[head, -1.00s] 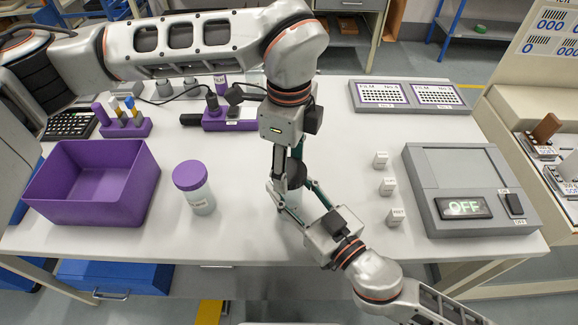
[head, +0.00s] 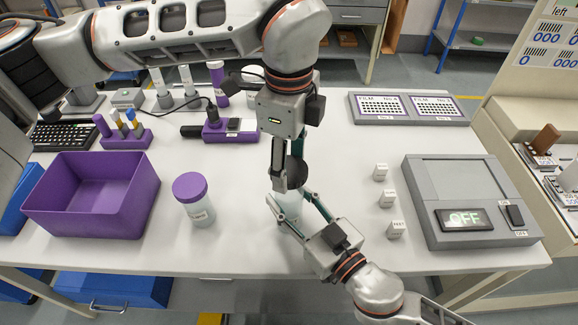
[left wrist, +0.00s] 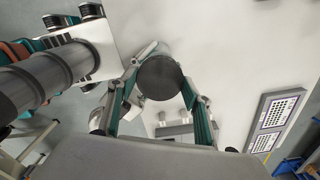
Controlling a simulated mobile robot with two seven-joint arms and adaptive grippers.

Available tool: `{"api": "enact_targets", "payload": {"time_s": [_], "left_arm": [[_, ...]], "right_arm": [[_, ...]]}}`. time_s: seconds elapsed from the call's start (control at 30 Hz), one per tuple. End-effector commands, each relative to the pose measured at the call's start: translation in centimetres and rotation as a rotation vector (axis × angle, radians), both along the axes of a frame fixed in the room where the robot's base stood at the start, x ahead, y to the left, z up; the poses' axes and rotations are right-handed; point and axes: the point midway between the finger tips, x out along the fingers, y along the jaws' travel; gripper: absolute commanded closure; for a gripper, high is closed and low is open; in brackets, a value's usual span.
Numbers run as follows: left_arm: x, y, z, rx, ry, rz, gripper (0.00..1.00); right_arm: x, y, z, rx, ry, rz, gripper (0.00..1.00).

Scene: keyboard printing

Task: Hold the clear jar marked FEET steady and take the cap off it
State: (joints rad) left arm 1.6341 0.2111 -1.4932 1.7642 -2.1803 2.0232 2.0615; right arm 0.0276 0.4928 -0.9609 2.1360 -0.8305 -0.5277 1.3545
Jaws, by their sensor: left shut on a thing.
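A clear jar (head: 289,207) stands near the table's front middle. My right gripper (head: 290,203) has its fingers on both sides of the jar's body and holds it. My left gripper (head: 287,178) points down above the jar, its fingers shut on a dark round cap (head: 297,172). In the left wrist view, the cap (left wrist: 160,77) sits between the left fingertips, with a pale part of the jar (left wrist: 155,47) beyond it. I cannot read the jar's marking. My left fingers hide the jar's rim, so I cannot tell whether the cap touches it.
A purple-lidded jar (head: 193,200) and an open purple bin (head: 140,200) stand to the left. Small labelled white blocks (head: 387,199) and a grey box reading OFF (head: 410,190) are to the right. Film panels (head: 411,119) lie behind. The table between is clear.

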Motion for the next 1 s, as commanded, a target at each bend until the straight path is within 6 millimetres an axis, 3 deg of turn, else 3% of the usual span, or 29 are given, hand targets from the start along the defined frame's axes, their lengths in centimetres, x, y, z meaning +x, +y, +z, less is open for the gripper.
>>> {"api": "enact_targets", "payload": {"time_s": [0.03, 0.07, 0.1, 0.13, 0.57, 1.0], "left_arm": [[0.0, 0.0, 0.0, 0.000, 0.000, 0.000, 0.76], [0.0, 0.0, 0.0, 0.000, 0.000, 0.000, 0.76], [0.0, 0.0, 0.0, 0.000, 0.000, 0.000, 0.76], [0.0, 0.0, 0.0, 0.000, 0.000, 0.000, 0.76], [0.0, 0.0, 0.0, 0.000, -0.001, 0.000, 0.76], [0.0, 0.0, 0.0, 0.000, -0.001, 0.000, 0.76]], "right_arm": [[0.0, 0.0, 0.0, 0.000, 0.000, 0.000, 1.00], [0.0, 0.0, 0.0, 0.000, 0.000, 0.000, 0.54], [0.0, 0.0, 0.0, 0.000, 0.000, 0.000, 0.44], [0.0, 0.0, 0.0, 0.000, 0.000, 0.000, 0.40], [-0.3, -0.2, -0.1, 0.000, 0.001, 0.000, 0.40], [-4.8, -3.5, -0.1, 0.001, 0.004, -0.002, 0.40]]}}
